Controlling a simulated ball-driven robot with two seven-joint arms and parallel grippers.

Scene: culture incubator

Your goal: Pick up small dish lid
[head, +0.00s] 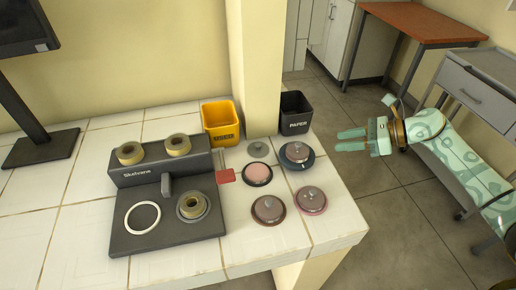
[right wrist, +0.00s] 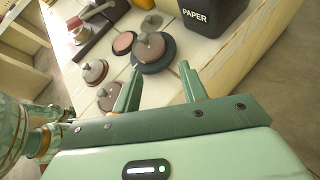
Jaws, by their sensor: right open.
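A grey knobbed lid (head: 257,149) lies on the tiled counter behind an uncovered dish with a pinkish surface (head: 257,174). A knobbed lid (head: 297,152) sits on a dark blue round base to the right. Two more lidded dishes stand in front, a brownish one (head: 268,209) and a pink-rimmed one (head: 311,200). I cannot tell which lid is the small dish lid. My right gripper (head: 342,140) is open and empty, beyond the counter's right edge. In the right wrist view, the blue-based dish (right wrist: 152,62) shows beyond its spread fingers. My left gripper is not in view.
A black PAPER bin (head: 295,114) and a yellow bin (head: 220,122) stand at the back by a pillar. A dark device (head: 165,230) with several rings fills the left. A small red piece (head: 225,176) lies beside it. Open floor is right of the counter.

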